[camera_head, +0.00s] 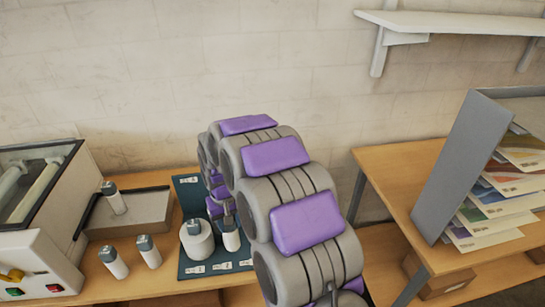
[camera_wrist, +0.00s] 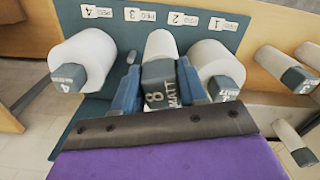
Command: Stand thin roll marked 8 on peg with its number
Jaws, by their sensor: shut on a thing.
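The roll marked 8 MATT (camera_wrist: 160,88) has a grey cap and sits between the two blue fingers of my gripper (camera_wrist: 158,84). The gripper is shut on it. In the head view, a slim white roll (camera_head: 231,240) stands under my gripper on the teal peg board (camera_head: 187,204), partly hidden by my arm. The board (camera_wrist: 235,35) also shows in the wrist view, with labels for pegs 1 to 3 and another on its edge. I cannot tell whether the held roll's base is on a peg.
A thick white roll (camera_head: 197,242) stands close beside the held one; another (camera_wrist: 82,62) is on its other side. Loose rolls (camera_head: 114,262) stand left of the board. A tray (camera_head: 140,222) holds one roll. The laminator (camera_head: 40,210) is far left; a paper rack (camera_head: 460,170) is right.

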